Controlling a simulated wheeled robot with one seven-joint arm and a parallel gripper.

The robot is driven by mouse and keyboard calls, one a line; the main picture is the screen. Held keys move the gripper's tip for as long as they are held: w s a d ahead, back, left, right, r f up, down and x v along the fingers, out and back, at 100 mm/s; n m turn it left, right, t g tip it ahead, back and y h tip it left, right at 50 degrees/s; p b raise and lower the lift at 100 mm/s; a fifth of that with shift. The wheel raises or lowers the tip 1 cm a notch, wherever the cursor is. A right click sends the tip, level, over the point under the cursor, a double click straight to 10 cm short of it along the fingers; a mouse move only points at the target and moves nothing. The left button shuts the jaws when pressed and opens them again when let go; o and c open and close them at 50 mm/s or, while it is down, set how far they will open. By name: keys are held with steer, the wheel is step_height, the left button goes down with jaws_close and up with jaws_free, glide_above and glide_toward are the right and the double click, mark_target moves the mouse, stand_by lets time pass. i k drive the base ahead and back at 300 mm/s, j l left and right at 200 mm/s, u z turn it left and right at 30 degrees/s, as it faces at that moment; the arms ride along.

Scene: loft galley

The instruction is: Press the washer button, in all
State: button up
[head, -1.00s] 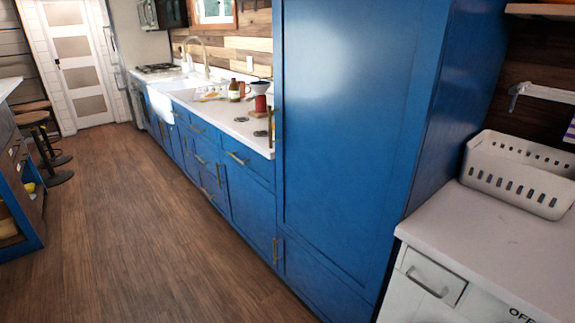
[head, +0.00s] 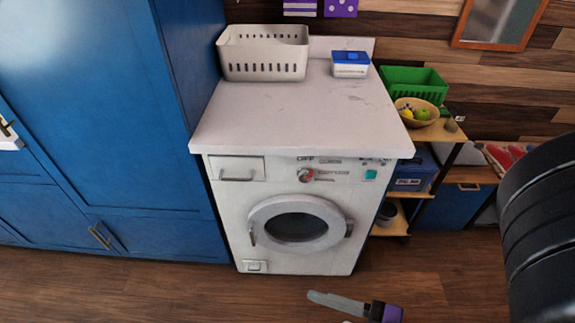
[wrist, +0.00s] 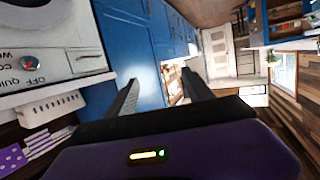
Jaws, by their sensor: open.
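The white front-loading washer (head: 230,200) stands in the middle of the head view, its round door shut. A red and white dial (head: 306,175) sits left of the button. My gripper (head: 325,308) shows at the bottom edge of the head view, low in front of the washer and apart from it. In the wrist view my gripper (wrist: 158,82) is open and empty. The washer front (wrist: 60,35) shows there upside down at upper left; the teal button is not visible there.
A white worktop (head: 290,110) covers the washer, with a white basket (head: 264,53) and a blue-lidded box (head: 350,64). A tall blue cabinet (head: 180,120) adjoins on the left. A shelf with a green crate (head: 410,84) and fruit bowl (head: 416,112) stands right. Floor in front is clear.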

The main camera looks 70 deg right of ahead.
mark_target(370, 174)
steer(key=z, duration=1.6)
steer(key=l+u, duration=0.15)
steer(key=u, duration=0.25)
steer(key=k+l+u, duration=0.1)
steer(key=u, duration=0.3)
steer(key=k+l+u, duration=0.1)
steer(key=u, duration=0.3)
steer(key=k+l+u, duration=0.25)
steer(key=k+l, duration=0.3)
steer(key=k+l+u, duration=0.25)
steer(key=k+l, duration=0.2)
steer(key=k, duration=0.15)
